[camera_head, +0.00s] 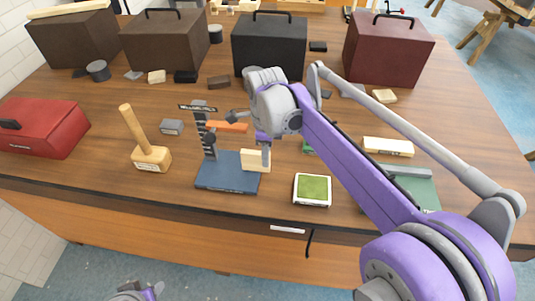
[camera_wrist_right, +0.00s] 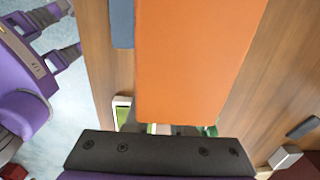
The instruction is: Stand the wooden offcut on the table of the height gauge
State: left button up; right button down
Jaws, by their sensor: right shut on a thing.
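The height gauge has a dark blue table (camera_head: 222,181), an upright dark column and an orange arm (camera_head: 227,127) reaching right from it. The pale wooden offcut (camera_head: 252,161) is upright at the right part of the blue table; I cannot tell whether it touches it. My right gripper (camera_head: 266,155) points down and is shut on the offcut, just right of the orange arm. In the right wrist view the orange arm (camera_wrist_right: 200,55) fills the middle and hides the fingertips and offcut. My left gripper (camera_wrist_right: 72,32) is open and empty, off the table's front.
A wooden mallet (camera_head: 151,158) stands left of the gauge, with a small grey block (camera_head: 171,127) behind it. A green-topped white tray (camera_head: 312,190) lies to the right. A red box (camera_head: 42,128) is far left; several large cases stand behind.

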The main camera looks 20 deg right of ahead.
jog(key=shift+f, duration=0.2)
dwell(0.5)
jog(key=c, duration=0.7)
grip_release()
jog(key=shift+r, duration=0.1)
notch_tip(320, 180, up, 11)
jog(key=shift+f+p, duration=0.15)
jog(key=shift+p, duration=0.25)
jog(key=shift+f, duration=0.1)
